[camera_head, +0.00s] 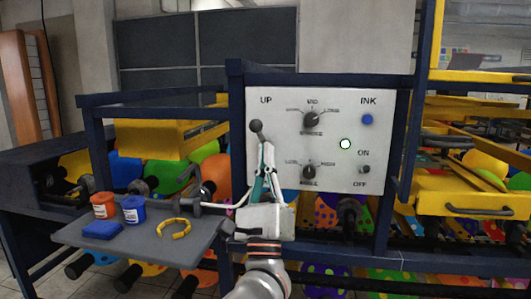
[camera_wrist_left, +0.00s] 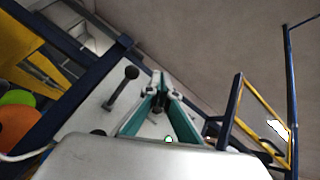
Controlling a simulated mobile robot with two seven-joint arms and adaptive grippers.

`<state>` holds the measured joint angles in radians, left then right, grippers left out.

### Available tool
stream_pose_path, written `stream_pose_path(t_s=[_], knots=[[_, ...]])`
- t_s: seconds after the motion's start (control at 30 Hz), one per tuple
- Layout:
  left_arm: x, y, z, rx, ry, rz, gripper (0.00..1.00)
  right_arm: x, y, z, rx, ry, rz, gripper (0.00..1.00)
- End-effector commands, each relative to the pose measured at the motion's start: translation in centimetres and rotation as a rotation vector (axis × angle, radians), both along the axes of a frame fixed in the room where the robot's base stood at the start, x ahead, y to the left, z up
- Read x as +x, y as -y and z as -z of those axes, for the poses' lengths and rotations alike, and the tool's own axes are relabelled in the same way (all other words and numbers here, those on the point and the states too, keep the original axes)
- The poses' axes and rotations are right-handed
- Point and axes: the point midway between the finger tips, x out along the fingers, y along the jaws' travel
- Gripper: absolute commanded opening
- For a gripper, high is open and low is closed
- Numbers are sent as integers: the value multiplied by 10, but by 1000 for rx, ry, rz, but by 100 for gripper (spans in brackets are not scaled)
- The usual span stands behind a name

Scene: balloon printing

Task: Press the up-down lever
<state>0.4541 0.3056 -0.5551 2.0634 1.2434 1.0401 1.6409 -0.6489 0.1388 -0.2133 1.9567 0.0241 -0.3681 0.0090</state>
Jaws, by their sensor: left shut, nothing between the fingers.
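The up-down lever has a dark round knob (camera_head: 256,126) and sits under the "UP" label at the left of the white control panel (camera_head: 290,180). The knob also shows in the left wrist view (camera_wrist_left: 131,73), with its stem leaning up and to the right. My left gripper (camera_head: 268,145) is shut and empty. In the head view its fingertips are just right of and slightly below the knob. In the wrist view the fingertips (camera_wrist_left: 160,92) are beside the knob with a gap. The lever's lower part is hidden by my fingers in the head view. My right gripper is not in view.
The panel also carries two dark dials (camera_head: 311,119), a blue ink button (camera_head: 367,119), a lit round light (camera_head: 345,144) and an on/off switch (camera_head: 364,169). A grey shelf (camera_head: 140,245) at left holds ink cups and a yellow ring. Blue frame posts (camera_head: 237,100) border the panel.

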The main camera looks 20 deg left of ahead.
Motion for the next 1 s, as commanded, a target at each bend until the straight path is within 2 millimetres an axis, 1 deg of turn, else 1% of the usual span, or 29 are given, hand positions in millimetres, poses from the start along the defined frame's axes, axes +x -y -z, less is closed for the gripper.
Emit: stream_pose_path(t_s=[0.03,0.1,0.2,0.3,0.83,0.93,0.97,1.0], knots=[[-8,3,0,-3,0,2,0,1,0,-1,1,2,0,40],[-16,6,-1,-2,-1,1,0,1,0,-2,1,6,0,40],[-25,9,-2,-1,0,1,0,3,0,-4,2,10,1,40],[-29,11,-3,1,-1,0,0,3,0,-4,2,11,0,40],[-30,11,-2,3,-2,-2,0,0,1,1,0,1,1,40],[-30,14,5,58,-19,-47,0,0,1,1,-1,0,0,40],[-31,16,10,95,-29,-74,0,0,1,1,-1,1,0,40],[-32,20,19,164,-49,-127,0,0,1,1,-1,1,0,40]])
